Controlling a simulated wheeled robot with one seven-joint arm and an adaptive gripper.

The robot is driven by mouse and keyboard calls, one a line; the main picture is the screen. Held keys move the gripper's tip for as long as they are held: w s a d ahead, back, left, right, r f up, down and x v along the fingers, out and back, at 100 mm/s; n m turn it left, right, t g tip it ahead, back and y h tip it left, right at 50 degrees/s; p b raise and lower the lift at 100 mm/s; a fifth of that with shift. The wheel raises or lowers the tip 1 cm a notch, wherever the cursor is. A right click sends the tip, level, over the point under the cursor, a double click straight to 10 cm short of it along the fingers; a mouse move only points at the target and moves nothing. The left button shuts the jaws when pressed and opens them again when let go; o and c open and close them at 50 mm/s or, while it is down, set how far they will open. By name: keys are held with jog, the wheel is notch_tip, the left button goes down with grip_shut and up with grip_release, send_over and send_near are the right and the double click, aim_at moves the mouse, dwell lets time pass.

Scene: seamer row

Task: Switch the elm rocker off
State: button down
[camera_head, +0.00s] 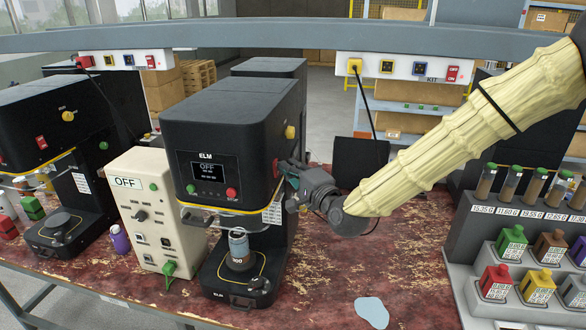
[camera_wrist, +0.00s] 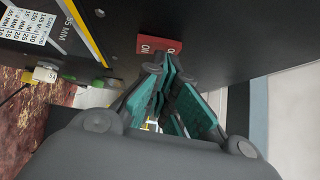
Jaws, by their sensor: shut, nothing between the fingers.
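The black seamer labelled ELM (camera_head: 232,125) stands on the table, and its small screen (camera_head: 208,170) reads OFF. Its red rocker (camera_head: 275,166) is on the right side wall, partly hidden by my gripper (camera_head: 288,172). The wrist view shows the red rocker (camera_wrist: 161,47) with ON at its left end; the other end is partly covered by the fingertips. My gripper (camera_wrist: 163,66) is shut and empty, with its tips right at the rocker. I cannot tell whether they touch it. A can (camera_head: 239,250) stands on the seamer's lower plate.
A cream control box (camera_head: 150,205) with an OFF sign stands left of the seamer, with another black seamer (camera_head: 60,130) beyond. A rack of coloured bottles (camera_head: 455,250) is at the right. A pale blue puddle-like patch (camera_head: 372,312) lies on the front of the table (camera_head: 330,270). An overhead rail (camera_head: 250,33) crosses above.

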jog(key=s+d+r+b, duration=0.1)
jog(key=s+d+b, duration=0.3)
jog(key=s+d, duration=0.4)
jog(key=shift+s+d+r, duration=0.3)
jog(key=shift+s+d, duration=0.1)
jog(key=shift+s, duration=0.55)
